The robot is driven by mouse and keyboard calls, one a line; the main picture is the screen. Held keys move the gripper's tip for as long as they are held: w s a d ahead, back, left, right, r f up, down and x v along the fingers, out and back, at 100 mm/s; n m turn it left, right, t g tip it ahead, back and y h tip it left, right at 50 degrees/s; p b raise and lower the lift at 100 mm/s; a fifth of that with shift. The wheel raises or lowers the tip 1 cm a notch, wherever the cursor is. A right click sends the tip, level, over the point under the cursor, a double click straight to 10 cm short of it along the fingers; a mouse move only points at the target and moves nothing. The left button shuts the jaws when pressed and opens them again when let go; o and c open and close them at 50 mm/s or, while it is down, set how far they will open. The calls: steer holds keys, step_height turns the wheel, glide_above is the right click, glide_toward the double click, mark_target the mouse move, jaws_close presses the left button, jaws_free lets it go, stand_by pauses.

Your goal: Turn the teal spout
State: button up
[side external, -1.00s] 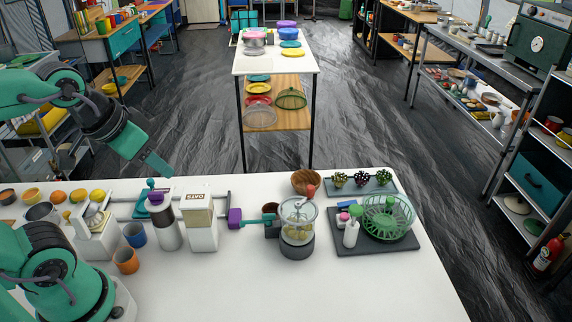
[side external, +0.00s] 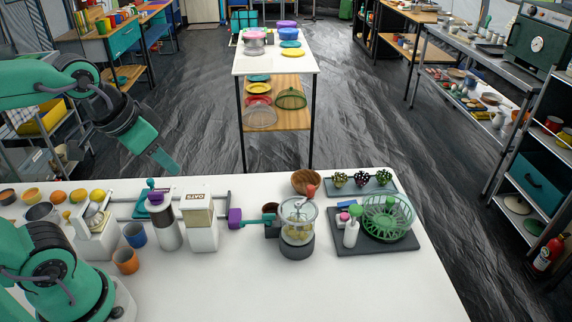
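My gripper (side external: 163,159) hangs in the air above the back left edge of the white table (side external: 370,282), apart from everything on it. It is seen edge-on, so its opening cannot be judged. A small teal bar (side external: 257,220) runs between a purple block (side external: 235,216) and the clear-jar appliance (side external: 298,220), right of my gripper. Another teal piece (side external: 152,184) tops the purple-and-white canister (side external: 163,220) below my gripper. I cannot tell for sure which teal part is the spout.
A white dispenser (side external: 203,235), a blue cup (side external: 135,235) and an orange cup (side external: 126,261) stand near the canister. A wooden bowl (side external: 304,181) and a dark tray (side external: 374,247) with a green basket (side external: 388,216) lie right. The front of the table is clear.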

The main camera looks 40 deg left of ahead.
steer(key=w+d+f+m+g, duration=0.3)
steer(key=w+d+m, duration=0.1)
steer(key=w, duration=0.5)
steer(key=m+g, duration=0.2)
steer(key=m, duration=0.2)
glide_above(269, 214)
step_height(269, 214, down, 8)
steer(key=shift+f, duration=0.1)
steer(key=shift+f, duration=0.15)
steer(key=shift+f, duration=3.75)
steer(key=shift+c, duration=0.4)
jaws_close()
